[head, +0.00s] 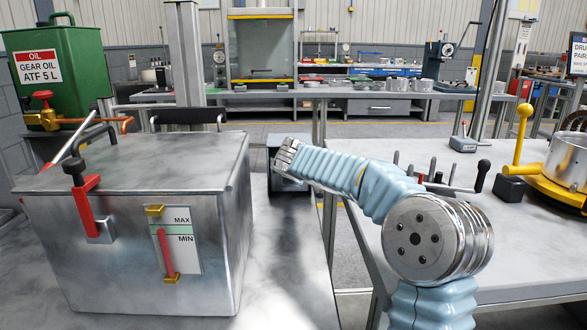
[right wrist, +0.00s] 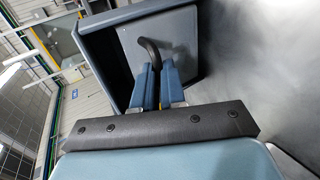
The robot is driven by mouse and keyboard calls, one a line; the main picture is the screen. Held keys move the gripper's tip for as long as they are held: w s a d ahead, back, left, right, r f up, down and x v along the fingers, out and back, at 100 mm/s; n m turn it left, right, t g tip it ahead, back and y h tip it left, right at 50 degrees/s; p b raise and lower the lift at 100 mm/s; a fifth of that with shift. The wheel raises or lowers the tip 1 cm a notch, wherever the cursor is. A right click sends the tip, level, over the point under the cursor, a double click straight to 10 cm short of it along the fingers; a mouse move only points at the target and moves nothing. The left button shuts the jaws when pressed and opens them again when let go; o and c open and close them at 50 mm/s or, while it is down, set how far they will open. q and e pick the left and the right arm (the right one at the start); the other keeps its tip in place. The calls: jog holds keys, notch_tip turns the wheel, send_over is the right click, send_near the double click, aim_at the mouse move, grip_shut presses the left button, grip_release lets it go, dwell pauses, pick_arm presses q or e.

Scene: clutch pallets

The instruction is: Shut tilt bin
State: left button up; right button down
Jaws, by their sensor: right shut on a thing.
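The tilt bin (head: 289,183), a small blue-grey box, stands on the metal bench beyond the large steel tank, partly hidden behind my right wrist. In the right wrist view the bin (right wrist: 140,20) fills the upper middle, with a raised blue-grey edge around a grey panel and a dark gap along one side. A black curved handle (right wrist: 152,51) rises from the panel. The two blue fingers of my right gripper (right wrist: 158,80) are closed on the handle's lower end. How far the bin is tilted is hard to tell. My left gripper is not in view.
The steel tank (head: 120,250) with a red-and-black lever stands at left. A green oil can (head: 85,75) is behind it. A second bench (head: 450,165) at right carries several levers and a yellow fixture (head: 560,180). Bare bench top lies between tank and right arm.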

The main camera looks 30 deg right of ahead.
jog(key=shift+d+r, duration=0.2)
jog(key=shift+r, duration=0.6)
jog(key=c, duration=1.2)
grip_release()
jog(key=shift+w+f, duration=0.2)
jog(key=shift+c, duration=0.2)
jog(key=shift+f, duration=0.1)
jog(key=shift+s+f, duration=0.1)
jog(key=shift+f, duration=0.05)
jog(key=b+v, duration=0.1)
jog(key=v, duration=1.2)
jog(key=shift+s+a+b, duration=0.2)
jog(key=shift+s+b, duration=0.1)
jog(key=shift+b, duration=0.1)
